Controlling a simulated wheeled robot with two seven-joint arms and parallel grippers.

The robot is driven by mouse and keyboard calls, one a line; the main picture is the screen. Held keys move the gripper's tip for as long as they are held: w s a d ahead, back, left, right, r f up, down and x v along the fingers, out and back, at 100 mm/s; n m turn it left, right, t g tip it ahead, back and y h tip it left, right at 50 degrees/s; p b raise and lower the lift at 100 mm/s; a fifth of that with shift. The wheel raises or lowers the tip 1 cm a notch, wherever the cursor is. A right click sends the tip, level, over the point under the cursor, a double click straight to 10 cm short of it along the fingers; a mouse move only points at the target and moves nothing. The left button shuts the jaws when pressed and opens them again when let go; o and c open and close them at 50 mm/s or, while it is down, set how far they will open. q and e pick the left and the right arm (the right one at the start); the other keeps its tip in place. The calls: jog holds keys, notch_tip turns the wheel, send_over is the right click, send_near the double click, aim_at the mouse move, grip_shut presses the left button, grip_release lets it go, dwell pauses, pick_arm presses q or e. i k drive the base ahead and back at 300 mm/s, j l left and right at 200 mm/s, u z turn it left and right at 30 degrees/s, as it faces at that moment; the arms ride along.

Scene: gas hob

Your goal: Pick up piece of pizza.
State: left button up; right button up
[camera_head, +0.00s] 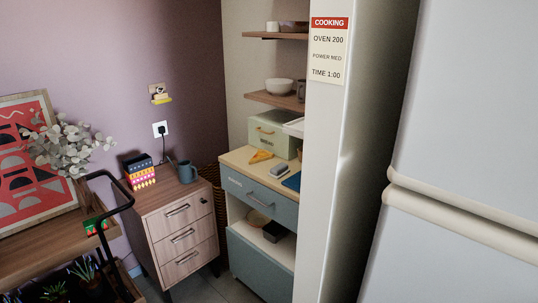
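A piece of pizza (261,156), small and yellow-orange, lies on the light wooden top of the blue-grey cabinet (243,159). It is at the cabinet top's left-middle part, in front of a pale green bread box (273,131). Neither of my grippers shows in the head view, so I see nothing held.
A large white fridge (468,110) and a pale panel (326,180) stand on the right. A small grey item (279,170) and a blue item (292,181) lie near the pizza. A wooden drawer unit (181,236) and a cart (50,247) stand left. Some floor shows between.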

aim_at(261, 155)
jog(key=j+z, duration=0.1)
jog(key=z, duration=0.6)
jog(key=i+j+z, duration=0.15)
jog(key=j+z, duration=0.2)
jog(key=i+j+z, duration=0.1)
jog(key=j+z, duration=0.65)
jog(key=j, duration=0.15)
jog(key=j+z, duration=0.15)
jog(key=j, duration=1.7)
